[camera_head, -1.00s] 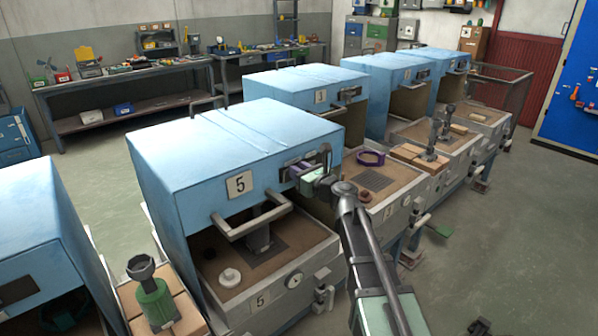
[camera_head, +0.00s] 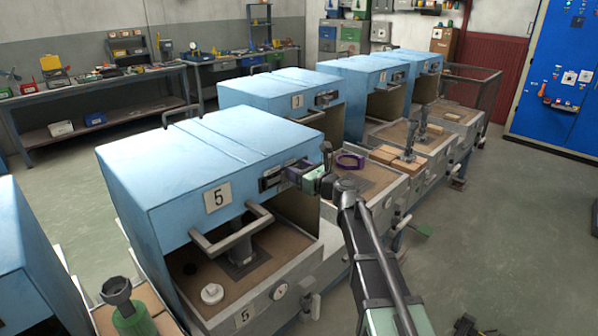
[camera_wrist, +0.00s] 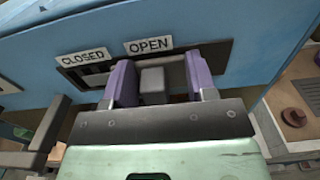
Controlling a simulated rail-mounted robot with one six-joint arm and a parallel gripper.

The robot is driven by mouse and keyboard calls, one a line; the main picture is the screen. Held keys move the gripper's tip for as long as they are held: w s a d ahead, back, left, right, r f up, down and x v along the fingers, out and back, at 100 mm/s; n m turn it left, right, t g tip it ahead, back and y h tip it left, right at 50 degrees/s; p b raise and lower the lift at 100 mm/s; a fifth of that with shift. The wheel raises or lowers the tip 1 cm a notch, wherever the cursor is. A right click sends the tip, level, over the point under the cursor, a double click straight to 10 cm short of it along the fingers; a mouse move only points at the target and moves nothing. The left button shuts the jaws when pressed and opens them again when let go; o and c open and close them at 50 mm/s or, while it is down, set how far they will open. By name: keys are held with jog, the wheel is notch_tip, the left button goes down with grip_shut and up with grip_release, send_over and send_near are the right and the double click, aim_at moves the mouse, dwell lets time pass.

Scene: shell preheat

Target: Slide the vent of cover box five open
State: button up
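Cover box five (camera_head: 210,145) is light blue, with a white "5" plate and a grey front handle. Its dark vent plate (camera_head: 268,184) is on the front face, right of the plate. My gripper (camera_head: 303,173) is at the vent's right end. In the wrist view, the grey vent knob (camera_wrist: 152,80) sits under the OPEN label (camera_wrist: 149,45), between the purple fingers of my gripper (camera_wrist: 157,75). The left finger is against or very near the knob. A gap shows between knob and right finger. Dark slots (camera_wrist: 95,76) show under the CLOSED label (camera_wrist: 83,58).
The grey front handle (camera_head: 232,236) juts out below the vent. Box three (camera_head: 275,95) and other blue boxes stand behind to the right. A purple ring (camera_head: 350,160) lies on the neighbouring station. The floor at right is mostly clear.

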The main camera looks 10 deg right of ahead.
jog(key=shift+s, duration=0.15)
jog(key=shift+s+d, duration=0.2)
jog(key=shift+s, duration=0.1)
jog(key=v, duration=1)
jog(key=shift+w, duration=0.1)
